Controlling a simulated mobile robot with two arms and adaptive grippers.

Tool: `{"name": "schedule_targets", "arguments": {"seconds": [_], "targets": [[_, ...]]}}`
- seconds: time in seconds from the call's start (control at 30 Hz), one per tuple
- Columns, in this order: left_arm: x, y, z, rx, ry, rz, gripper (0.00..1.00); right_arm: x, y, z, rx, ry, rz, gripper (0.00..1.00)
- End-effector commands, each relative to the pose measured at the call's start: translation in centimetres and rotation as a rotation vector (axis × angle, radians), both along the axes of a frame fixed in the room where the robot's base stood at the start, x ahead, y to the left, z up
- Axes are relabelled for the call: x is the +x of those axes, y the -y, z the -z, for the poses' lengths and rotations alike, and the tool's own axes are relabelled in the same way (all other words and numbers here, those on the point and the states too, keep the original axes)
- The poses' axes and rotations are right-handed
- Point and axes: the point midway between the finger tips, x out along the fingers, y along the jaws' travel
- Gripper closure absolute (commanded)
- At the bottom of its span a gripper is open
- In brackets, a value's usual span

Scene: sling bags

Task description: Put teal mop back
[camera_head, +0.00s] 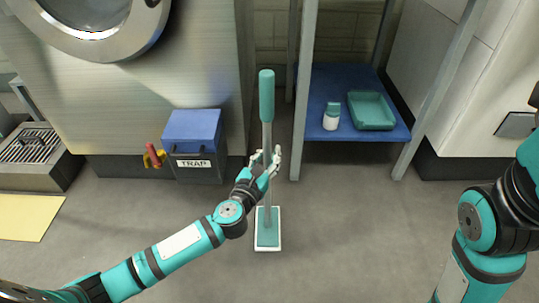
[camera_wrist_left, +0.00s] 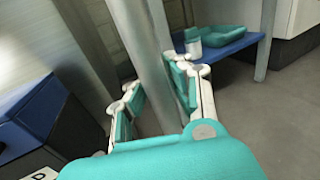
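The teal mop stands upright on the floor, with a teal grip (camera_head: 266,95) on top, a grey pole and a flat teal and white head (camera_head: 267,240). My left gripper (camera_head: 267,157) is at the lower half of the pole, with a finger on either side of it. In the left wrist view the grey pole (camera_wrist_left: 148,60) runs between the spread fingers of the left gripper (camera_wrist_left: 158,92), which look open around it. Firm contact with the pole does not show. My right arm is at the right edge; its gripper is out of view.
A blue-lidded trap box (camera_head: 193,150) stands left of the mop. A blue shelf (camera_head: 345,78) at right holds a white and teal bottle (camera_head: 331,118) and a teal tray (camera_head: 371,109). A yellow mat (camera_head: 25,217) lies at left. The front floor is clear.

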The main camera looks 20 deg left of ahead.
Motion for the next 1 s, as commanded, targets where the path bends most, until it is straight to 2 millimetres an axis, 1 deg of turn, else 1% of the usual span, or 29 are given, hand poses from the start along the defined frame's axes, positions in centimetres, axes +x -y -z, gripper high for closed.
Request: {"name": "schedule_targets", "arguments": {"seconds": [0.03, 0.07, 0.1, 0.37, 0.47, 0.5, 0.6, 0.8, 0.9, 1.0], "targets": [[0.0, 0.0, 0.0, 0.0, 0.0, 0.0, 0.75, 0.0, 0.0, 0.0, 0.0, 0.0, 0.0, 0.6], [0.0, 0.0, 0.0, 0.0, 0.0, 0.0, 0.72, 0.0, 0.0, 0.0, 0.0, 0.0, 0.0, 0.6], [0.0, 0.0, 0.0, 0.0, 0.0, 0.0, 0.71, 0.0, 0.0, 0.0, 0.0, 0.0, 0.0, 0.6], [0.0, 0.0, -0.3, 0.001, 0.001, 0.0, 0.71, 0.0, 0.0, -0.1, 0.0, 0.001, 0.0, 0.6], [-0.8, -0.1, -0.3, -0.001, -0.004, 0.0, 0.71, -0.1, 0.1, -0.5, 0.002, 0.006, -0.002, 0.6], [-1.4, -0.1, -0.3, 0.001, -0.005, 0.0, 0.71, -0.1, 0.1, -0.6, 0.004, 0.006, -0.003, 0.6], [-3.4, -0.3, -0.5, 0.0, -0.006, 0.001, 0.71, 1.2, 0.1, 0.2, 0.003, -0.048, -0.001, 0.6], [-7.8, -0.8, -0.4, 0.001, -0.007, 0.001, 0.71, 2.0, 0.2, 0.7, 0.006, -0.084, -0.004, 0.6], [-9.6, -1.1, -0.5, 0.001, -0.005, 0.0, 0.71, 2.2, 0.2, 0.9, 0.007, -0.096, -0.005, 0.6], [-10.9, -1.2, -0.4, 0.0, -0.004, 0.0, 0.71, 2.3, 0.3, 1.1, 0.008, -0.101, -0.006, 0.6]]}}
